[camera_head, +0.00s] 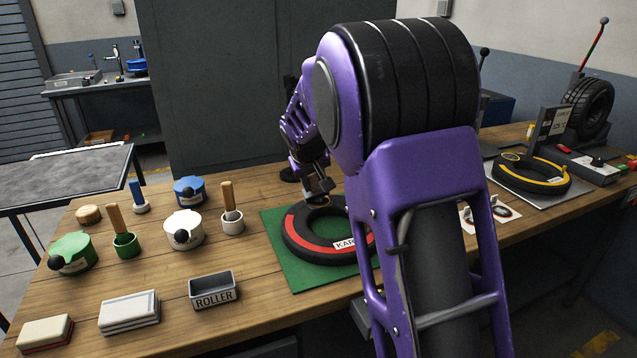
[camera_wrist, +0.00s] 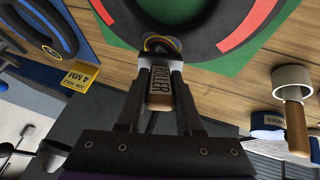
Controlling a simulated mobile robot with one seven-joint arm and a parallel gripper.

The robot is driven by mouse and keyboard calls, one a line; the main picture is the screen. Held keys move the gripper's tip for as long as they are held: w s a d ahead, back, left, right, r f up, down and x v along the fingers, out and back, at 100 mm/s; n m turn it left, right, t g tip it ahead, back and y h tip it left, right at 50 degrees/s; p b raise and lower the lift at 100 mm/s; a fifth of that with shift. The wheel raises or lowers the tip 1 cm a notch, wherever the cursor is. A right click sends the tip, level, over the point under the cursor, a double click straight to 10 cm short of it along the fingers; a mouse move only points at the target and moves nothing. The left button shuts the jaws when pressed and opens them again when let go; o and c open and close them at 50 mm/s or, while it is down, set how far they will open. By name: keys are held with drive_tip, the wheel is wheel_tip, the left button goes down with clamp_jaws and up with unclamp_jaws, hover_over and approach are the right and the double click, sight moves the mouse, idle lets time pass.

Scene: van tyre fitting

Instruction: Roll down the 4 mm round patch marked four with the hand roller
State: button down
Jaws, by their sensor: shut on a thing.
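My gripper (camera_wrist: 160,90) is shut on the hand roller (camera_wrist: 159,83), whose wooden handle reads ROLLER in the wrist view. In the head view my gripper (camera_head: 318,192) is over the far side of a black tyre (camera_head: 295,240) with a red band. The roller's head end meets or hovers over this tyre's dark surface; I cannot tell whether it touches. A thin orange-yellow curved edge (camera_wrist: 174,40) shows around the roller head. I cannot tell whether it is the patch's rim. The patch marked four is not clearly seen; the roller covers that spot.
The tyre lies on a green mat (camera_head: 282,268). An empty ROLLER tray (camera_head: 213,289) stands at the front. Lidded pots, such as the blue one (camera_head: 189,189), and brushes in cups stand left. A yellow-banded tyre (camera_head: 532,176) lies right. A yellow 4 MM card (camera_wrist: 80,79) shows in the wrist view.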

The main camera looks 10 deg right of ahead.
drive_tip(key=shift+s+d+b, duration=0.2)
drive_tip(key=shift+s+d, duration=0.15)
drive_tip(key=shift+s, duration=0.25)
drive_tip(key=shift+s+d+b, duration=0.15)
drive_tip(key=shift+s+d, duration=0.15)
drive_tip(key=shift+s, duration=0.25)
idle(0.5)
drive_tip(key=shift+r, duration=0.1)
wheel_tip(320, 180, up, 6)
drive_tip(key=p, duration=0.4)
drive_tip(key=shift+r, duration=0.1)
wheel_tip(320, 180, up, 3)
drive_tip(key=shift+f+p, duration=0.1)
drive_tip(key=shift+p, duration=1.05)
